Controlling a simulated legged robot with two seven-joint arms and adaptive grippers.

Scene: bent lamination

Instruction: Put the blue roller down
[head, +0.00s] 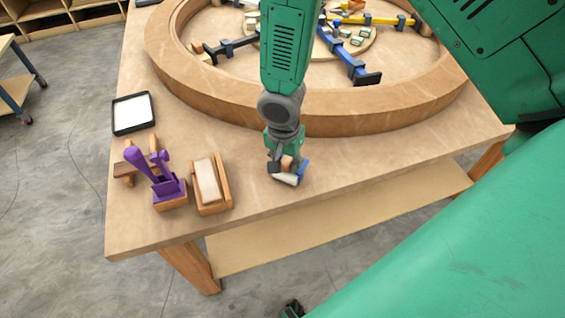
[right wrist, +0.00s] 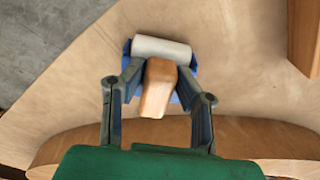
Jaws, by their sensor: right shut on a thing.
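The blue roller (head: 286,179) has a pale cylinder, a blue frame and a wooden handle. It is at the front of the wooden table, right of the holder with the white pad. My right gripper (head: 284,162) points down and is shut on its handle. In the right wrist view the roller (right wrist: 162,49) shows beyond the fingers, its handle between the fingertips of the gripper (right wrist: 160,76). The roller is at or just above the tabletop; I cannot tell if it touches. My left gripper is not recognisable in view.
On the table (head: 245,235), a wooden holder with a white pad (head: 207,181), a purple tool in a wooden block (head: 168,187) and a black-rimmed white tray (head: 132,112) stand to the left. A large wooden ring (head: 400,113) with clamps lies behind. Bare tabletop lies right of the roller.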

